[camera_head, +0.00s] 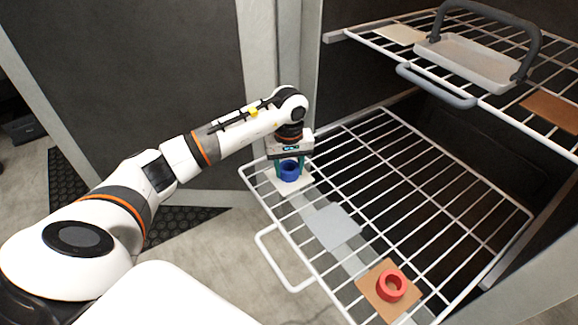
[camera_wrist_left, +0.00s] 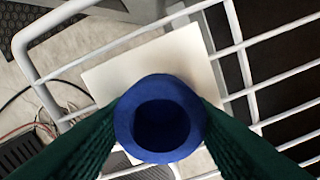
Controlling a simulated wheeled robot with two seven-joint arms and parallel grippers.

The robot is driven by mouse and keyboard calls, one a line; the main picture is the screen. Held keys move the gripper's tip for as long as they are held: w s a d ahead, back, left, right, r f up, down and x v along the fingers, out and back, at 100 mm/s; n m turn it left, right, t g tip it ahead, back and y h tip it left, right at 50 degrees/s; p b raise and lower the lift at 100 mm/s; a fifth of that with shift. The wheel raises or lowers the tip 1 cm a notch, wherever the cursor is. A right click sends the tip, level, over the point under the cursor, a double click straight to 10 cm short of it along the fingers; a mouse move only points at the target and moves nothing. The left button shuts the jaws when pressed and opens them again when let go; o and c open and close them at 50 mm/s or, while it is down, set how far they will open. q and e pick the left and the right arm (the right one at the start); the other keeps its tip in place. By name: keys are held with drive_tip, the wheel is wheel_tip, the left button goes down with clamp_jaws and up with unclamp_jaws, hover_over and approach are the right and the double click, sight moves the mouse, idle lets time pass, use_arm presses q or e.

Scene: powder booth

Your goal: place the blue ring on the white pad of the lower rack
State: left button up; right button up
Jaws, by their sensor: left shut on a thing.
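The blue ring (camera_head: 289,171) is held between the green fingers of my left gripper (camera_head: 289,165). In the left wrist view the blue ring (camera_wrist_left: 160,118) sits between both fingertips, with its opening facing the camera. The white pad (camera_head: 296,185) of the lower rack (camera_head: 400,165) lies right under the ring, at the rack's left corner. The white pad also shows in the left wrist view (camera_wrist_left: 150,62), partly hidden behind the ring and fingers. I cannot tell whether the ring touches the pad. My right gripper is not in view.
A light grey pad (camera_head: 334,227) lies nearer on the lower rack. A red ring (camera_head: 391,285) sits on an orange-brown pad (camera_head: 372,300) at the near end. The upper rack (camera_head: 390,52) carries a tray with a dark handle (camera_head: 470,62) and overhangs the back right.

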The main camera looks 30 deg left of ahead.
use_arm(q)
drive_tip(key=o, duration=1)
drive_tip(key=shift+o, duration=0.2)
drive_tip(key=shift+r, duration=0.1)
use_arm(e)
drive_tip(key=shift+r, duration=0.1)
use_arm(q)
wheel_tip(320, 180, up, 12)
drive_tip(key=p, duration=0.1)
drive_tip(key=shift+p, duration=0.4)
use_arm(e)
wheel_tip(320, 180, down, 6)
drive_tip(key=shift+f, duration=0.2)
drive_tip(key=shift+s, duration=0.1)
